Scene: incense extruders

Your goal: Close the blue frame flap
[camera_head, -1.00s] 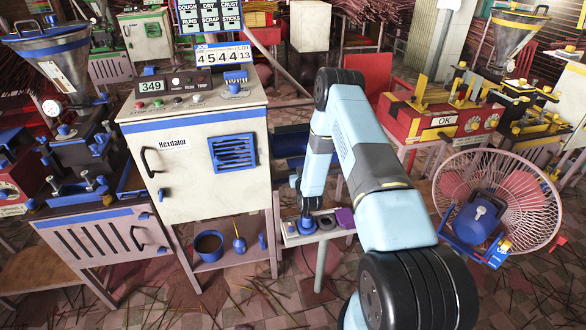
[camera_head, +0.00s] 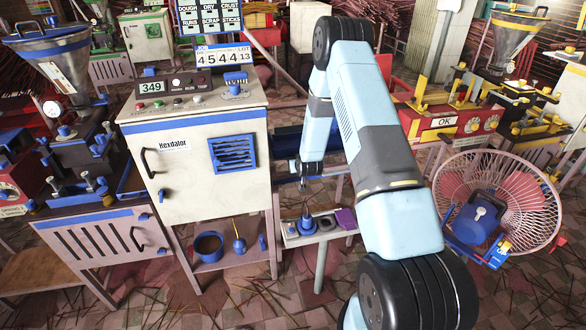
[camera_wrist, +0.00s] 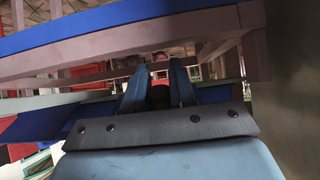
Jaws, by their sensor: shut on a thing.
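In the wrist view a long bar with a blue upper edge, which looks like the blue frame flap (camera_wrist: 110,28), crosses the upper part of the picture at a slant. My gripper (camera_wrist: 159,64) reaches up to its underside with its two dark blue fingers. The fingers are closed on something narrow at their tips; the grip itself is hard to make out. In the head view, blue panels of the frame (camera_head: 288,142) show behind my arm, to the right of the pale Hexdator cabinet.
The Hexdator cabinet (camera_head: 190,165) stands close on the left. A small shelf (camera_head: 320,234) with a blue bottle-like item and a purple block is below my wrist. A caged fan (camera_head: 497,205) stands at the right, and a red machine (camera_head: 440,122) stands behind it.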

